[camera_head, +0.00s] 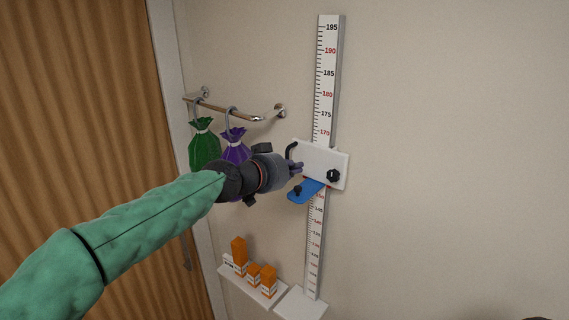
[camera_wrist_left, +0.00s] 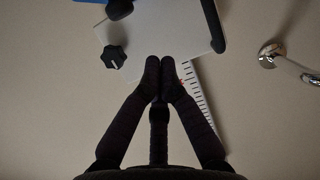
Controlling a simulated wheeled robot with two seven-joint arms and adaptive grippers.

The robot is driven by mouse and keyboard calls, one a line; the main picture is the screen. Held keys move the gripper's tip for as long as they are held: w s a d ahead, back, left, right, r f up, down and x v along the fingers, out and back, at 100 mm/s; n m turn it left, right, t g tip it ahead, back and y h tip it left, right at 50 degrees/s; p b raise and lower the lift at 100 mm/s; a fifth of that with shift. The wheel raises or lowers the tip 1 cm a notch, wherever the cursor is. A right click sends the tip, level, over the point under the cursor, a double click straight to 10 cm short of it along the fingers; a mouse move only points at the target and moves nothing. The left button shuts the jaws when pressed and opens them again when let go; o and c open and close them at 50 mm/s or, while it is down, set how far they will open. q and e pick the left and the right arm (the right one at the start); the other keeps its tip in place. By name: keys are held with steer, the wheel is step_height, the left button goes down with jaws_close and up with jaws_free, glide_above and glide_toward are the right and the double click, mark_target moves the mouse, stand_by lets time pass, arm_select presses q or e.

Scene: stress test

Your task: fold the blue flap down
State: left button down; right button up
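The blue flap (camera_head: 309,191) juts out from the lower part of the white slider (camera_head: 322,160) on the height ruler (camera_head: 327,80). A small black knob sits on the flap. In the wrist view only a sliver of the blue flap (camera_wrist_left: 86,1) shows at the top edge. My left gripper (camera_head: 298,167) is in front of the slider, just above the flap in the head view. In the wrist view its fingertips (camera_wrist_left: 160,68) are together, with nothing seen between them. I cannot tell whether they touch the slider. My right gripper is out of view.
A black star knob (camera_head: 333,176) and a black curved handle (camera_head: 291,151) are on the slider. A rail (camera_head: 238,111) with green (camera_head: 204,150) and purple (camera_head: 235,146) bags is left. Orange boxes stand on a low shelf (camera_head: 250,287). The wall right is bare.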

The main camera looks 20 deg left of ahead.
mark_target(292, 198)
arm_select(q)
steer(key=f, duration=0.3)
steer(key=shift+s+a+b, duration=0.1)
steer(key=shift+s+b, duration=0.2)
steer(key=shift+b, duration=0.1)
steer(key=shift+f, duration=0.1)
steer(key=shift+w, duration=0.1)
steer(key=shift+s+f+b, duration=0.2)
steer(key=shift+f+b, duration=0.15)
steer(key=shift+b, duration=0.3)
